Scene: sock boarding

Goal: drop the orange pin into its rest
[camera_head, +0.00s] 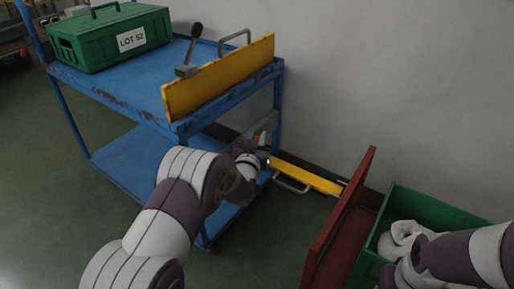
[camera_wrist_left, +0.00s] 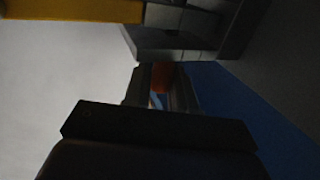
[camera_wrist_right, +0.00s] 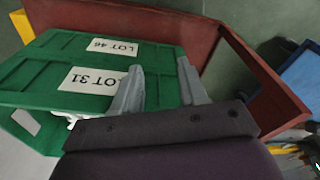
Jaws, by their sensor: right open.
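The orange pin (camera_wrist_left: 163,77) shows as a short orange patch between the fingers of my left gripper (camera_wrist_left: 162,88). The fingers seem to be shut on it; most of the pin is hidden. My right gripper (camera_wrist_right: 160,75) is open and empty above a green crate.
The blue cart (camera_head: 130,88) carries a green LOT 52 crate (camera_head: 112,38), a lever (camera_head: 190,50) and a raised yellow flap (camera_head: 220,75). A yellow bar (camera_head: 308,177) runs low behind my left gripper toward a dark red panel (camera_head: 338,225). A green crate (camera_head: 400,205) stands right of it.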

